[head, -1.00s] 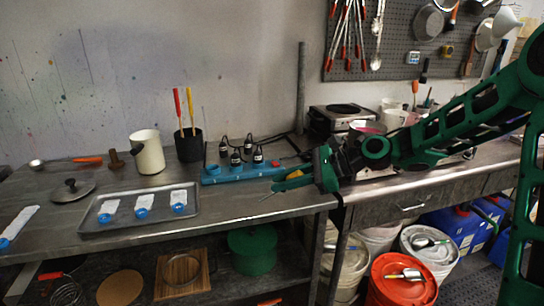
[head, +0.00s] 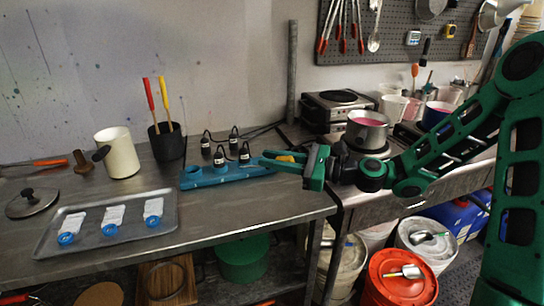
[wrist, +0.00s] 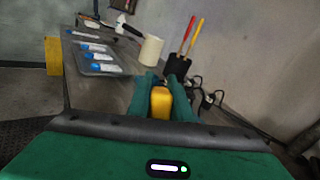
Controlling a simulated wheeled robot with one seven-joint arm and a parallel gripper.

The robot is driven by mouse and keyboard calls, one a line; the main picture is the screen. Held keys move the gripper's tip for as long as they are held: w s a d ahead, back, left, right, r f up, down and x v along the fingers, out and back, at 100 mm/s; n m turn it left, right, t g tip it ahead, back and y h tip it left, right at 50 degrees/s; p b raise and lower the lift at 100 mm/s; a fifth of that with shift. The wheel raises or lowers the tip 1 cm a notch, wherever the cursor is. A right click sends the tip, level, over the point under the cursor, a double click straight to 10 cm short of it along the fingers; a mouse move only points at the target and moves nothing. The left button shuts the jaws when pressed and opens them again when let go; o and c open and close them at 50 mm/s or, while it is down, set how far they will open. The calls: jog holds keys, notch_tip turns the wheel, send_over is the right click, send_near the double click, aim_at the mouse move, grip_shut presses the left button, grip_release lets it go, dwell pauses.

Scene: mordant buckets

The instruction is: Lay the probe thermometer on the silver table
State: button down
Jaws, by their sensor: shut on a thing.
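My gripper (head: 283,164) is shut on the probe thermometer, whose yellow body (head: 286,158) shows between the fingers. In the wrist view, the yellow thermometer body (wrist: 161,102) sits between the green fingers (wrist: 162,88); its thin probe is not clear.
Further left are a tray (head: 85,240) with labelled blue-capped items, a white jug (head: 121,155) and a black pot with sticks (head: 167,147). The front strip of the table right of the tray is clear.

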jog(key=shift+s+a+f, duration=0.1)
jog(key=shift+a+f, duration=0.15)
jog(key=shift+f, duration=1.15)
jog(key=shift+s+a+f, duration=0.1)
jog(key=shift+a+f, duration=0.1)
jog(key=shift+f, duration=1.2)
jog(key=shift+a+f, duration=0.25)
jog(key=shift+f, duration=1.15)
jog(key=c, duration=1.5)
grip_release()
jog(key=shift+c, duration=0.2)
